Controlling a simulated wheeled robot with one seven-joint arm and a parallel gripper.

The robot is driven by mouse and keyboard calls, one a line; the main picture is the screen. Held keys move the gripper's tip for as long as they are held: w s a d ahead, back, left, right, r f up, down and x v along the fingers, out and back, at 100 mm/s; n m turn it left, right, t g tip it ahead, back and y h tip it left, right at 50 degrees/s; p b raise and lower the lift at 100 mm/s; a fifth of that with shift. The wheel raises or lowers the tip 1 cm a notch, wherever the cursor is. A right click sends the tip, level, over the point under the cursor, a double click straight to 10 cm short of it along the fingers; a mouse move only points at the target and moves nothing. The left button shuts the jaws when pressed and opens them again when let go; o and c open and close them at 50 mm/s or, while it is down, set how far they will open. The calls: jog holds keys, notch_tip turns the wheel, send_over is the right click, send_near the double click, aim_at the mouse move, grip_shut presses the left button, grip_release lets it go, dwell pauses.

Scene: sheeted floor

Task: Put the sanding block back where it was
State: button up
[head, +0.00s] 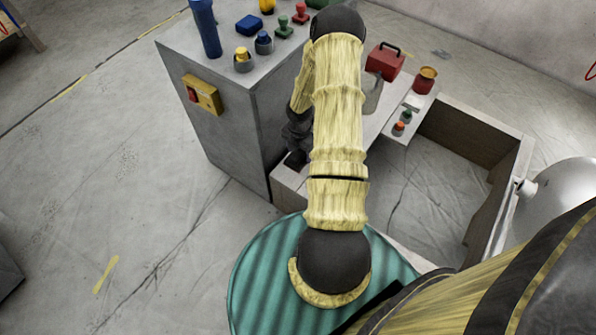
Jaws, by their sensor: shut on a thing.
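My arm rises through the middle of the head view and bends down again behind itself. My gripper (296,150) shows only in part, as a dark shape beside the grey cabinet's right side, low over the near end of the light ledge. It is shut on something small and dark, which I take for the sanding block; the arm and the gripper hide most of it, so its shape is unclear. I cannot tell whether it touches the ledge. No other sanding block can be made out for sure.
The grey cabinet (225,115) bears a blue cylinder (205,28), a blue block (249,24) and several knobs and stamps. A green ribbed round thing (255,275) is below.

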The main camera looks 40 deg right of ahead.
aim_at(300, 161)
jog(key=shift+f+b, duration=1.2)
jog(key=shift+f, duration=1.95)
jog(key=shift+f, duration=0.1)
notch_tip(300, 161, down, 4)
jog(key=shift+r+b, duration=0.15)
jog(key=shift+b, duration=0.65)
jog(key=shift+r, duration=0.1)
jog(key=o, duration=0.9)
jog(key=shift+o, duration=0.2)
